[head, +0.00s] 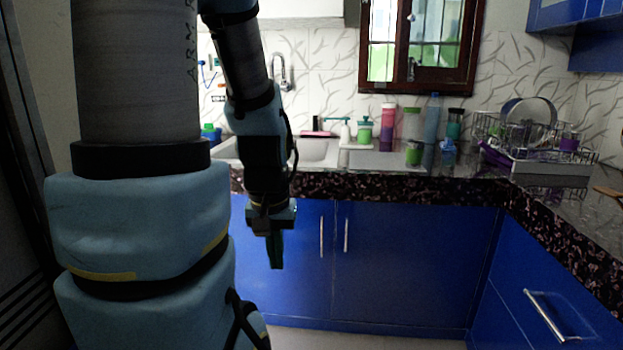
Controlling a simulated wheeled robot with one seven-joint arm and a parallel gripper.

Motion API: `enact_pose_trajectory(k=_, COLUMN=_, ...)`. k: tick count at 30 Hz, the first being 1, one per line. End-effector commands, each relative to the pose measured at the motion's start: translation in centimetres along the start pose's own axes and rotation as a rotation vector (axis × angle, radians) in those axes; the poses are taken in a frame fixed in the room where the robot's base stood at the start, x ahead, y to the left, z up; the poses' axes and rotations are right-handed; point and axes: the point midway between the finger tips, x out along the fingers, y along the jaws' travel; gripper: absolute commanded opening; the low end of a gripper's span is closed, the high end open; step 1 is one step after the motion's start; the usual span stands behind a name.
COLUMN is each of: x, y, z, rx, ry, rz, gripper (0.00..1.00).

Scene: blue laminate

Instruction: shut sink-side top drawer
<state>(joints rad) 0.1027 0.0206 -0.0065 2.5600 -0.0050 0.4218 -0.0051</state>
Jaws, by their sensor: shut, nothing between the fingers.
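A blue drawer front (575,312) with a long silver bar handle (552,317) is at the lower right, under the right-hand counter. It is cut off by the frame edge, and I cannot tell whether it stands out from the cabinet. My gripper (276,253) points down in front of the blue cabinet doors below the sink, well to the left of that handle. Its dark fingers are together and empty. My own arm hides the left part of the cabinets and some of the sink (318,152).
The dark speckled counter edge (400,186) runs across and turns toward me at the right. Blue cabinet doors (410,255) with two upright handles are closed below it. Bottles (388,125) and a dish rack (540,160) stand on top. Some floor shows below the cabinets.

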Motion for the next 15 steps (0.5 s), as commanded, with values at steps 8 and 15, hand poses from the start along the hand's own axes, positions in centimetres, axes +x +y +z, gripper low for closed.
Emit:
enact_pose_trajectory(k=8, x=-4.2, y=0.0, z=-0.6, rx=0.000, ry=0.000, rz=0.000, gripper=0.00)
enact_pose_trajectory(k=15, x=-4.0, y=0.0, z=-0.6, rx=0.000, ry=0.000, rz=0.000, gripper=0.00)
